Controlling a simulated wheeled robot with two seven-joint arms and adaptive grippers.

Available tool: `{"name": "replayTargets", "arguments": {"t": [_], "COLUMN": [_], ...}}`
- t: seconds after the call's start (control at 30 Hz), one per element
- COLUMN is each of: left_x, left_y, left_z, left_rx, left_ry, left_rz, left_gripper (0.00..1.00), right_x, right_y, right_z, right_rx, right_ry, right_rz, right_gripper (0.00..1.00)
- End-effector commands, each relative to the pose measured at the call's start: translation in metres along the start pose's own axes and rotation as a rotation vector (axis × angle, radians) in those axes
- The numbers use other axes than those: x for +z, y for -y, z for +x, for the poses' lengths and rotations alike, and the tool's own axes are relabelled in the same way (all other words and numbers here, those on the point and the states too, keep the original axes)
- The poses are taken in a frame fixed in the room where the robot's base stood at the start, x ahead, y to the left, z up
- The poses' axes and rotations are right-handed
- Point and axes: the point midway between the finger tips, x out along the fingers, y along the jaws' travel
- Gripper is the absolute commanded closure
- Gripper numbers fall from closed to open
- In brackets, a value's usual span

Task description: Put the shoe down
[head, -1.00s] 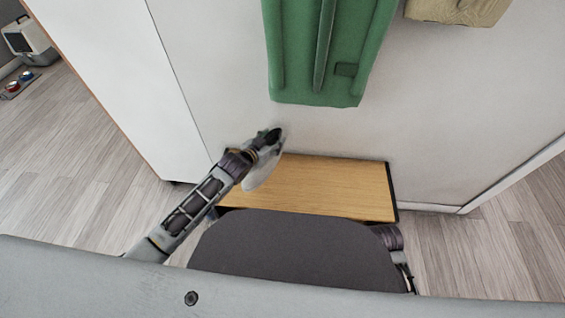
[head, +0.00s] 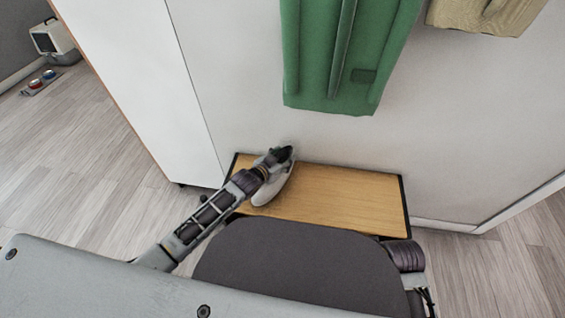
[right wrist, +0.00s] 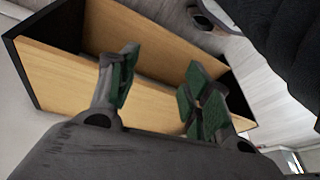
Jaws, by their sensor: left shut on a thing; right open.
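A whitish shoe (head: 272,188) is at the left part of the wooden bench (head: 350,196) in the head view. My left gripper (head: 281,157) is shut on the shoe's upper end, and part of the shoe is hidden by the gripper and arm. I cannot tell whether the shoe touches the bench top. My right gripper (right wrist: 158,92) shows in the right wrist view, open and empty, with its green-padded fingers apart in front of the bench (right wrist: 62,82). In the head view the right gripper is mostly hidden.
A green coat (head: 335,60) and a beige garment (head: 487,12) hang on the wall above the bench. A white cabinet (head: 140,80) stands to the left. The middle and right of the bench top are clear. A tray with bowls (head: 40,82) lies on the floor far left.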

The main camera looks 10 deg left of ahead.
Motion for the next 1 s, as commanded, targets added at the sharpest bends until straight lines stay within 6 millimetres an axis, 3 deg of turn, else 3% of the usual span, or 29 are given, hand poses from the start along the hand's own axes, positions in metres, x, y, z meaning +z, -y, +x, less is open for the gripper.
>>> {"name": "replayTargets", "arguments": {"t": [0.2, 0.57, 0.6, 0.77, 1.0], "left_x": [0.017, 0.018, 0.019, 0.018, 0.019], "left_y": [-0.002, -0.002, -0.002, -0.002, -0.002], "left_z": [0.008, 0.008, 0.008, 0.008, 0.008], "left_rx": [0.0, 0.0, 0.001, 0.001, 0.0], "left_ry": [-0.002, -0.003, -0.001, -0.001, -0.001], "left_rz": [-0.001, -0.001, -0.001, 0.0, 0.0], "left_gripper": [0.94, 0.94, 0.42, 0.23, 0.23], "right_x": [-0.007, 0.002, 0.002, 0.001, -0.004], "right_y": [0.004, 0.005, 0.005, 0.004, 0.003], "right_z": [-0.01, -0.009, -0.008, -0.009, -0.01], "right_rx": [-0.011, -0.013, -0.012, -0.01, -0.008], "right_ry": [-0.04, -0.023, -0.022, -0.024, -0.034], "right_rz": [0.0, -0.004, -0.005, -0.007, -0.008], "right_gripper": [0.51, 0.51, 0.51, 0.51, 0.51]}}
